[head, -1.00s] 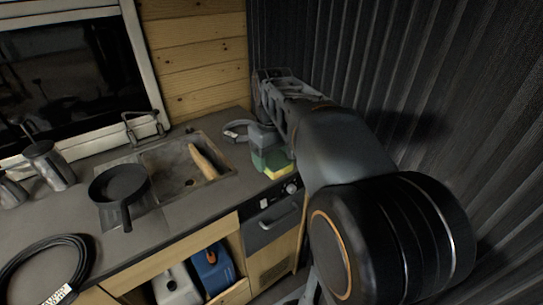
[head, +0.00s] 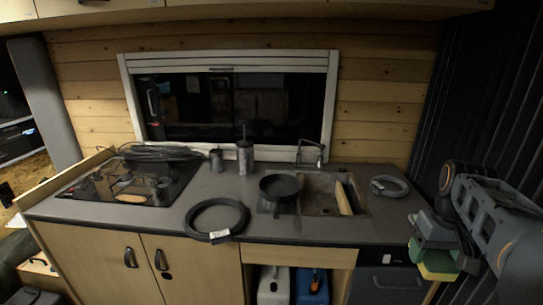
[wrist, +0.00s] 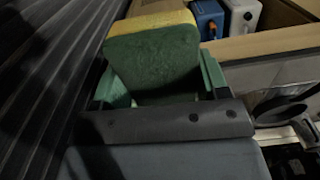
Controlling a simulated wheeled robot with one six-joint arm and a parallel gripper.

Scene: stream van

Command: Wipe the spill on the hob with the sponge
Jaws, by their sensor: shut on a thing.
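A green and yellow sponge (head: 438,266) is held in my gripper (head: 436,240) at the right of the head view, in front of the counter's right end. In the wrist view the sponge (wrist: 155,50) stands between the green fingertips of my gripper (wrist: 160,85), which is shut on it. The black hob (head: 130,184) is at the far left of the counter, well away from my gripper. A brownish patch, seemingly the spill (head: 131,198), shows near the hob's front edge. Dark items lie at the back of the hob.
A pan (head: 279,186) sits left of the sink (head: 320,197), which holds a wooden item. A grey coil (head: 388,185) lies right of the sink. A dark ribbed wall (head: 490,100) stands close on the right.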

